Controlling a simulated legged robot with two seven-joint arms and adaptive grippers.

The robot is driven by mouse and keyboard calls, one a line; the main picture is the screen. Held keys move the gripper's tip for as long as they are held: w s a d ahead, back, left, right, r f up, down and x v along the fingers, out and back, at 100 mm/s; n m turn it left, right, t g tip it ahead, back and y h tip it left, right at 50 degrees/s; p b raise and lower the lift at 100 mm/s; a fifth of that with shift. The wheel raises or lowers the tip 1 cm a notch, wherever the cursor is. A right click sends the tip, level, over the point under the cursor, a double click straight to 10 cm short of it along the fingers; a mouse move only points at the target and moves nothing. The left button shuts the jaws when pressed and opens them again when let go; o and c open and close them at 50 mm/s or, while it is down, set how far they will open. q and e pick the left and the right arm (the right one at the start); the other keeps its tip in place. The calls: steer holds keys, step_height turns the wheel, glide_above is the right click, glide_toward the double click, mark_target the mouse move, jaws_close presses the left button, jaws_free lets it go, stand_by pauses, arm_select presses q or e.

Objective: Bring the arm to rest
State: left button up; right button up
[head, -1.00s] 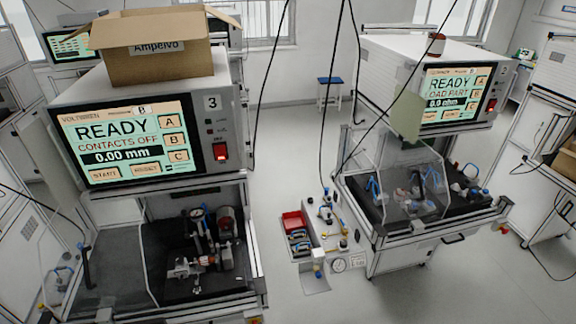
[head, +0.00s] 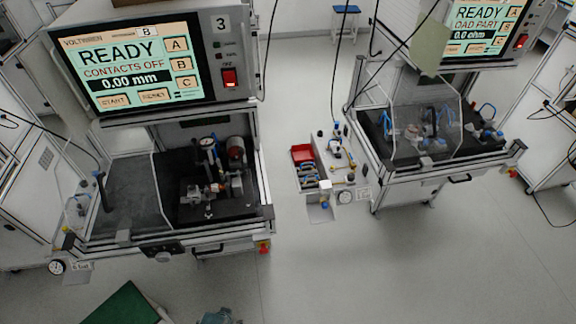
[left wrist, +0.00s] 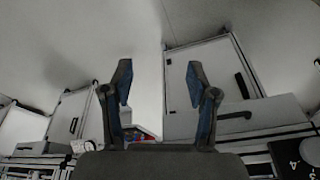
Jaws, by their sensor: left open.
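My left gripper (left wrist: 160,88) is in the left wrist view, its two dark fingers with blue pads spread apart. It is open, and nothing sits between the fingers. Past it are white cabinet panels and pale floor. In the head view no gripper shows clearly. A small grey-blue shape (head: 218,316) at the bottom edge is cut off, and I cannot tell what it is. My right gripper is not in view.
A test bench (head: 200,240) with a screen (head: 132,67) reading READY, CONTACTS OFF stands at the left. A second bench (head: 450,163) stands at the right. A small stand with a red bin (head: 303,153) is between them. A green-topped object (head: 122,306) is at the bottom.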

arm_select(q)
steer(key=s+a+f+g+b, duration=0.1)
steer(key=s+f, duration=0.3)
steer(key=f, duration=0.8)
steer(key=s+f, duration=0.4)
steer(key=f, duration=0.7)
steer(key=s+a+f+g+b, duration=0.1)
steer(key=s+a+f, duration=0.1)
steer(key=s+f, duration=0.8)
steer(key=s, duration=0.3)
steer(key=shift+a+f, duration=0.15)
steer(key=shift+a, duration=0.1)
